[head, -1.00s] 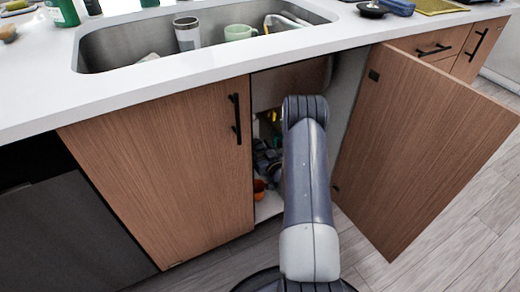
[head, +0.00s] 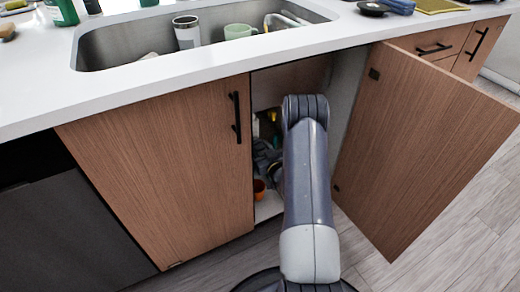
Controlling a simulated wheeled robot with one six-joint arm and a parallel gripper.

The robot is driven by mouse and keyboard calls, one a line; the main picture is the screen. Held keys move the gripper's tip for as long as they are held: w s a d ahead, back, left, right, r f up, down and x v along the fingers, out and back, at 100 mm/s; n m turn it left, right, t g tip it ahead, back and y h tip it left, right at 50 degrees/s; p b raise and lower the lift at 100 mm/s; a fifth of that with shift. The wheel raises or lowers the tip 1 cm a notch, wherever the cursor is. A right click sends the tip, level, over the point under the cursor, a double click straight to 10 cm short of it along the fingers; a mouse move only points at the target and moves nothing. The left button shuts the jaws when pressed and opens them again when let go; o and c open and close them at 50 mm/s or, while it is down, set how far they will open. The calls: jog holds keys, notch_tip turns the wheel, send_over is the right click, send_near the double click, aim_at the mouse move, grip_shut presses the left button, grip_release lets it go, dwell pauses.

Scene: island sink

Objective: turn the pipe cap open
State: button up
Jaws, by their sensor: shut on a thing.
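My arm reaches into the open cabinet under the sink. Dark parts that look like my wrist show in the gap left of the arm; my gripper's fingers cannot be made out there and are hidden. The pipe cap cannot be made out either. A small yellow thing (head: 272,115) shows deep in the cabinet, and an orange thing (head: 259,189) sits low near the cabinet floor.
The right cabinet door (head: 425,140) stands wide open; the left door (head: 165,175) is closed. The countertop (head: 150,85) overhangs the opening. A metal sink (head: 140,45) above holds a tall cup (head: 187,32) and a green mug (head: 239,31).

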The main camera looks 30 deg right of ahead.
jog(key=n+b, duration=0.1)
jog(key=b, duration=0.1)
jog(key=n+b, duration=0.3)
jog(key=b, duration=0.1)
jog(key=shift+f+n, duration=0.3)
jog(key=n+b, duration=0.3)
jog(key=b, duration=0.1)
jog(key=shift+r+n, duration=0.1)
jog(key=shift+n, duration=0.2)
jog(key=n+b, duration=0.1)
jog(key=n, duration=0.2)
jog(key=shift+r+n, duration=0.15)
jog(key=shift+n, duration=0.15)
jog(key=n, duration=0.5)
jog(key=shift+n, duration=0.4)
jog(key=o, duration=0.9)
jog(key=shift+c, duration=0.2)
